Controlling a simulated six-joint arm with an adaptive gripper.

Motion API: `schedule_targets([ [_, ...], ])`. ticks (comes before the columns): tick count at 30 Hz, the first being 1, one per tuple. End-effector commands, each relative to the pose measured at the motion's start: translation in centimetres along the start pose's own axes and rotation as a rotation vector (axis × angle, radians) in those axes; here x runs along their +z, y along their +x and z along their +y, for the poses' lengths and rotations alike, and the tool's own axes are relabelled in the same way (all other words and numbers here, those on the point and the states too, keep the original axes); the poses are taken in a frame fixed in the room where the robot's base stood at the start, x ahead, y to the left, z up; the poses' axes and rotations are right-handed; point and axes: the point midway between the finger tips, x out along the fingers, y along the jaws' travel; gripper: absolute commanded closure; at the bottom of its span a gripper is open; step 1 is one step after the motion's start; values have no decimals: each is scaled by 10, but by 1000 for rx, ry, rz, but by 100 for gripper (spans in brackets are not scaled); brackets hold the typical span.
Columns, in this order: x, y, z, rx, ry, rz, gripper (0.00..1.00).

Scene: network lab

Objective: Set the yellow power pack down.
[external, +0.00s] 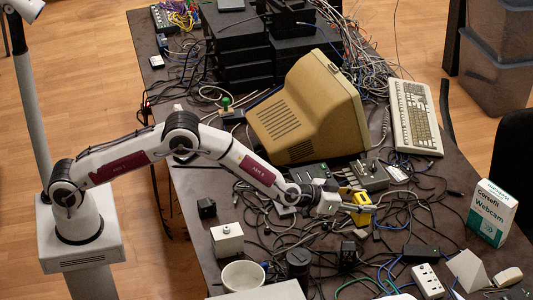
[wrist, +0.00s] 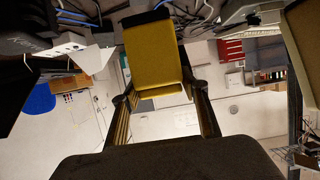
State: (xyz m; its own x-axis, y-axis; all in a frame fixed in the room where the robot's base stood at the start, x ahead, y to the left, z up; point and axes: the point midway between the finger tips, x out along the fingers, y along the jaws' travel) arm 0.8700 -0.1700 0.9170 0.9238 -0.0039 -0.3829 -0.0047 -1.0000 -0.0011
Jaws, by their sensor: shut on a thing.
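The yellow power pack (external: 361,214) is at the end of my arm, over the cable-strewn middle of the dark table in the external view. It has a dark edge and fills the upper middle of the wrist view (wrist: 154,58). My gripper (external: 350,203) is shut on it, with one finger on each side, as the wrist view (wrist: 160,88) shows. The pack looks raised off the table, but the exact gap below it is hard to tell. Its underside is hidden in the external view.
Cables cover much of the table (external: 215,185). A beige monitor (external: 310,110) and keyboard (external: 415,117) stand behind. A grey box (external: 369,175) is close behind the pack.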

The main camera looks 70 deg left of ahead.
Motion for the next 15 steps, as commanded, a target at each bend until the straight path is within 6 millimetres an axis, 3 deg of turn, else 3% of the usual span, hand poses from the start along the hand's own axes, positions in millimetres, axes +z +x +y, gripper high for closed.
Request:
schedule_targets([
  [6,24,10,0,0,0,3,89],
  [15,29,13,0,0,-1,4,89],
])
